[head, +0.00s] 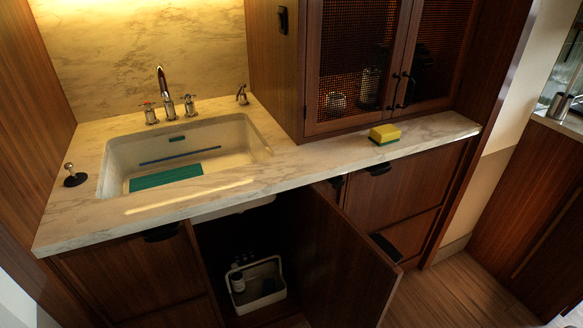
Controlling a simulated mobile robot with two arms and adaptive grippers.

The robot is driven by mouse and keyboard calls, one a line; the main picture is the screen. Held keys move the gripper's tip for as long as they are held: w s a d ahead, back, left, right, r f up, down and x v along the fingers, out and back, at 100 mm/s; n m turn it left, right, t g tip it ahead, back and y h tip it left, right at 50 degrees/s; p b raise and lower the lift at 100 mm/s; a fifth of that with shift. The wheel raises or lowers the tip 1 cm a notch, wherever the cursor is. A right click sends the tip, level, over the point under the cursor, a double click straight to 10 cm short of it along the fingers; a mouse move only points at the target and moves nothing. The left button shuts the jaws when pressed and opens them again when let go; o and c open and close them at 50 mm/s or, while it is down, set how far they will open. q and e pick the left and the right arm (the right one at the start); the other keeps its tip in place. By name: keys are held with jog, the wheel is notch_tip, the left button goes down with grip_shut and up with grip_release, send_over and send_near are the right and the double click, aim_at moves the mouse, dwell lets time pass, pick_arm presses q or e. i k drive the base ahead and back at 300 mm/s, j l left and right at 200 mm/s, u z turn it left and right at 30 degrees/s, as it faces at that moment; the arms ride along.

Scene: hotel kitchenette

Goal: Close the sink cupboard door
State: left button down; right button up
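The sink cupboard door (345,262) stands wide open below the counter. It is a dark wooden panel hinged on the right side of the opening, swung out towards me. The dark cupboard interior (225,245) shows to its left, with a white caddy (262,287) holding a bottle on the cupboard floor. The lower part of the door runs towards the bottom of the picture. Neither of my grippers is in view.
The marble counter (330,160) with the sink (235,140) is above the cupboard. A yellow and green sponge (384,134) lies on the counter at the right. Drawers with dark handles flank the opening. Wooden floor (460,295) is clear at the lower right.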

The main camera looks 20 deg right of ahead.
aim_at(352, 278)
jog(key=l+u, duration=0.15)
jog(key=l, duration=0.4)
jog(key=l+u, duration=0.2)
jog(key=l, duration=0.3)
jog(key=l+u, duration=0.15)
jog(key=l, duration=0.4)
jog(key=k+l+u, duration=0.15)
jog(key=l, duration=0.35)
jog(key=l+u, duration=0.2)
jog(key=l, duration=0.3)
jog(key=k+l+u, duration=0.15)
jog(key=l, duration=0.35)
